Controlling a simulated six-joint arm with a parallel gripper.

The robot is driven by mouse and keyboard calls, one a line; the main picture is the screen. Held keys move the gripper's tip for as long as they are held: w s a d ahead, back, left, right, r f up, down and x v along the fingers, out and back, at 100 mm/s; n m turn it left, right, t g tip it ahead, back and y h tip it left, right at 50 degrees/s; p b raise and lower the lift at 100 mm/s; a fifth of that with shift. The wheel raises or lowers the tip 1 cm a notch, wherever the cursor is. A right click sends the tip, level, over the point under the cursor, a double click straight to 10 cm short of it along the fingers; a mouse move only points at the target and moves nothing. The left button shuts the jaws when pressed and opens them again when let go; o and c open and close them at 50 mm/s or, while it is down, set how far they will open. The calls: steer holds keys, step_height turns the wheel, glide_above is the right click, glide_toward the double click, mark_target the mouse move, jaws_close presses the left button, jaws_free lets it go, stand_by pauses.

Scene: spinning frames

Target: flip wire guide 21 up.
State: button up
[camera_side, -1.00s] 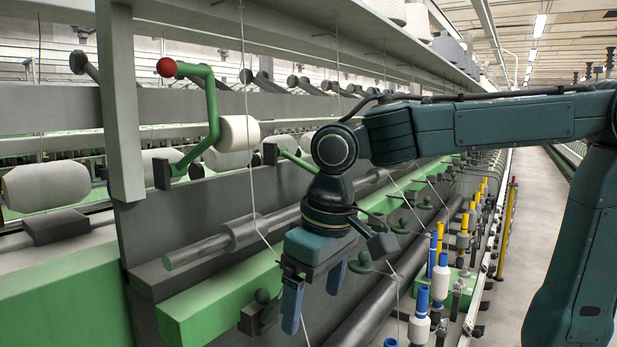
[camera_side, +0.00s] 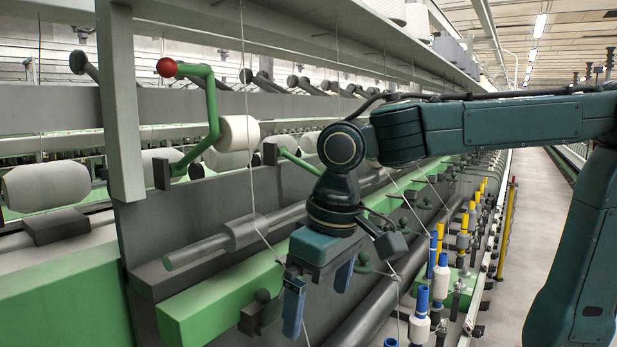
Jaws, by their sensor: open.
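My gripper (camera_side: 317,308) points down in front of the green rail (camera_side: 230,305). Its two blue fingers are apart, with nothing seen between them. A dark green wire guide (camera_side: 262,311) with a rounded knob sits on the rail, left of the near finger and apart from it. Another dark green guide (camera_side: 362,263) shows just right of the far finger, partly hidden by my gripper. No numbers are readable, so I cannot tell which is wire guide 21. A white yarn (camera_side: 251,150) runs down from above and passes behind my gripper.
Blue-topped spindles with white bobbins (camera_side: 420,315) stand in a row at lower right. A dark grey roller (camera_side: 365,318) runs below the rail. A green lever with a red ball (camera_side: 166,67) holds a white roll (camera_side: 237,133) at upper left. The aisle (camera_side: 535,230) is clear.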

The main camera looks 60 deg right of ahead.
steer(key=s+r, duration=0.1)
steer(key=s, duration=0.5)
steer(key=shift+r, duration=0.4)
stand_by(0.4)
steer(key=shift+s, duration=0.25)
steer(key=s, duration=0.7)
steer(key=shift+s, duration=0.3)
stand_by(0.7)
stand_by(0.3)
steer(key=w+d+f+t, duration=0.2)
steer(key=d+f, duration=0.1)
steer(key=d, duration=0.2)
steer(key=w+d+f+t, duration=0.1)
steer(key=w+d+f, duration=0.1)
steer(key=d, duration=0.4)
steer(key=shift+w+f+t, duration=0.4)
steer(key=shift+w, duration=0.1)
